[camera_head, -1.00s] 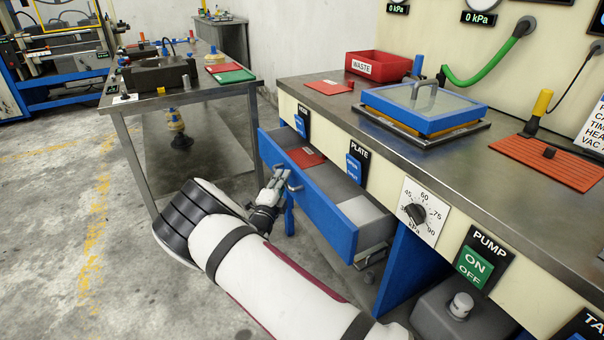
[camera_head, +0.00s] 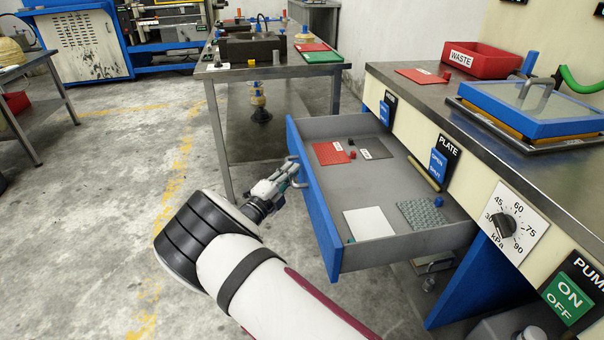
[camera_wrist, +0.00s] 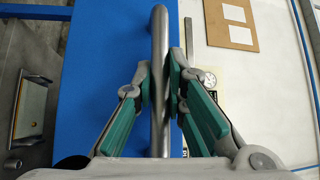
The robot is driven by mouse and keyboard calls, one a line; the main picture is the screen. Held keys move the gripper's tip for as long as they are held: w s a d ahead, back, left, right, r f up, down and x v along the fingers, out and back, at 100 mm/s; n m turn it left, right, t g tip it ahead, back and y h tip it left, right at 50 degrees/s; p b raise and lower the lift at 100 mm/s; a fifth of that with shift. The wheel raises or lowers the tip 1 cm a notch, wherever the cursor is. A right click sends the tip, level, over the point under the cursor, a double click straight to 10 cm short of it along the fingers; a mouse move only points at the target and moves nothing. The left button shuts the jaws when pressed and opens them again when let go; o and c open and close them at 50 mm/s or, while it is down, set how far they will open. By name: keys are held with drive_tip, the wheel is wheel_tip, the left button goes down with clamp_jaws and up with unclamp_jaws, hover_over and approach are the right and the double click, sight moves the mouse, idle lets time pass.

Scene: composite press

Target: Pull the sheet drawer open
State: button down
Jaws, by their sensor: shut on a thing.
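The sheet drawer (camera_head: 318,220) has a blue front and a grey inside, and it stands well out from the bench. It holds a red sheet (camera_head: 330,153), a dark grey sheet (camera_head: 370,148), a white sheet (camera_head: 369,223) and a patterned grey-green sheet (camera_head: 421,214). My gripper (camera_head: 290,172) is at the outer side of the drawer front, shut on the drawer's metal bar handle. In the wrist view the handle (camera_wrist: 159,60) runs between the teal finger pads of my gripper (camera_wrist: 162,90), with the blue front behind it.
The bench (camera_head: 450,110) carries a red WASTE bin (camera_head: 484,60) and a blue-framed press lid (camera_head: 530,105). A metal side table (camera_head: 215,70) stands behind the drawer. Open concrete floor (camera_head: 110,230) lies to the left of my arm.

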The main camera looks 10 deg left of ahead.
drive_tip(key=shift+s+a+f, duration=0.1)
drive_tip(key=shift+a+f, duration=0.05)
drive_tip(key=shift+a, duration=0.05)
drive_tip(key=c, duration=1.6)
unclamp_jaws()
drive_tip(key=v, duration=1.2)
